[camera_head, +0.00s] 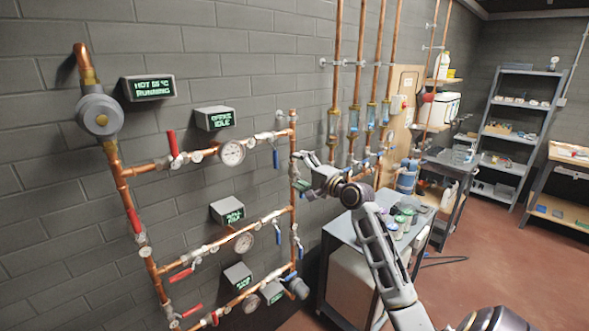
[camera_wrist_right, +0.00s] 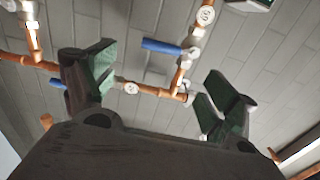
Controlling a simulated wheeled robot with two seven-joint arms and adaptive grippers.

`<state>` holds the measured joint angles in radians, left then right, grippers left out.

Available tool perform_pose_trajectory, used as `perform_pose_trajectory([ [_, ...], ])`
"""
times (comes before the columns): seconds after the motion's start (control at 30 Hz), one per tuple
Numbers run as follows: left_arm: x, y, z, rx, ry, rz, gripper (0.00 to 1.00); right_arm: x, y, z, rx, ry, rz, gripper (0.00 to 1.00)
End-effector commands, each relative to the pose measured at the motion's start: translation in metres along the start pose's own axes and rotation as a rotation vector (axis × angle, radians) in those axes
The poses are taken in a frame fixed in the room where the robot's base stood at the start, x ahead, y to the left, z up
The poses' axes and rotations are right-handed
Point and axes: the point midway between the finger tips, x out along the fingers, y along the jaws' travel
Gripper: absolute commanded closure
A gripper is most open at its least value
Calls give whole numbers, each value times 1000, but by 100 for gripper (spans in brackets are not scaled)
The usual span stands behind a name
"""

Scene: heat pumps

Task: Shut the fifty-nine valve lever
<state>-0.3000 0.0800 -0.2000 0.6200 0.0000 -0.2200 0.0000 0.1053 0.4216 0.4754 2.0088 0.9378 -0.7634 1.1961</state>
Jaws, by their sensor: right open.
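The panel of copper pipes on the wall carries several red and blue valve levers. Blue levers hang at the upper branch (camera_head: 275,158), middle branch (camera_head: 278,235) and lower right pipe (camera_head: 299,251). I cannot read which is number fifty-nine. My right gripper (camera_head: 299,171) is open and empty, just right of the panel's right vertical pipe. In the right wrist view, the open fingers (camera_wrist_right: 163,82) frame a blue lever (camera_wrist_right: 162,46) that sits beyond them, apart from both, beside a pipe with a round white tag (camera_wrist_right: 207,15). My left gripper is not in view.
Pressure gauges (camera_head: 232,153) and small green displays (camera_head: 214,118) sit on the panel. Several vertical copper pipes (camera_head: 335,60) run up the wall behind my right gripper. A grey cart (camera_head: 345,238) with jars stands under my right arm. Shelves (camera_head: 517,125) stand far right.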

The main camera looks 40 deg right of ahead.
Motion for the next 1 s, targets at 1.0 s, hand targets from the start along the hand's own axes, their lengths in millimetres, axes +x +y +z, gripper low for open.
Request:
perform_pose_trajectory([
  [1.0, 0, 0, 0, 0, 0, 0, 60, -16, 0, 0, -10, 0, 0, 14],
])
